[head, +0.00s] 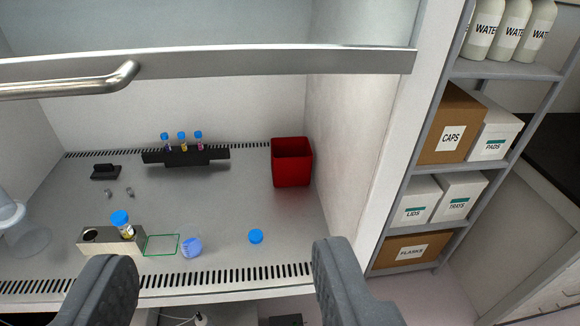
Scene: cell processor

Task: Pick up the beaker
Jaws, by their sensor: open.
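My gripper (222,262) is open and empty, its two dark grey fingers at the lower edge of the view, in front of the cabinet's work surface. Between and beyond them a small round translucent blue vessel (192,247) stands near the front grille; it may be the beaker, but it is too small to be sure. A green outlined square (161,245) lies just left of it. A flat blue disc like a cap (256,236) lies to its right. Nothing touches the fingers.
A metal block (95,246) with a blue-capped vial (121,220) stands at left, near clear glassware (28,240). A black tube rack (190,157) and a red bin (291,162) stand behind. The raised sash (230,63) crosses above. Shelves (425,170) are right.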

